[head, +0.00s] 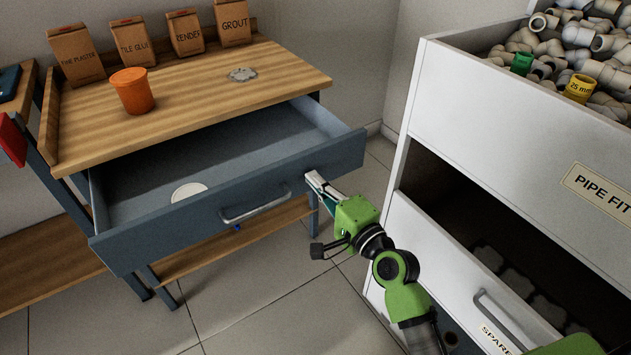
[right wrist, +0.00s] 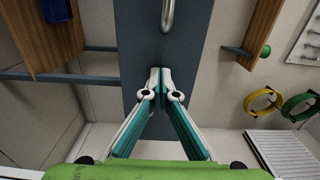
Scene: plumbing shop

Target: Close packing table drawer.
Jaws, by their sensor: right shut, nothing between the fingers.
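The packing table drawer (head: 240,203) is pulled open under the wooden table top (head: 190,95). Its dark blue front has a grey metal bar handle (head: 256,206), and a white round disc (head: 189,192) lies inside. My right gripper (head: 312,178) is shut and empty, at the right part of the drawer front, to the right of the handle. In the right wrist view the closed fingertips (right wrist: 160,72) are at the blue front, with the handle (right wrist: 168,14) beyond them; I cannot tell whether they touch. My left gripper is not in view.
Several paper bags (head: 133,42) and an orange tub (head: 132,91) stand on the table top. A white cabinet (head: 408,110) with pipe fittings (head: 560,45) stands at the right, close to my right arm. Tiled floor (head: 250,285) is clear before the table.

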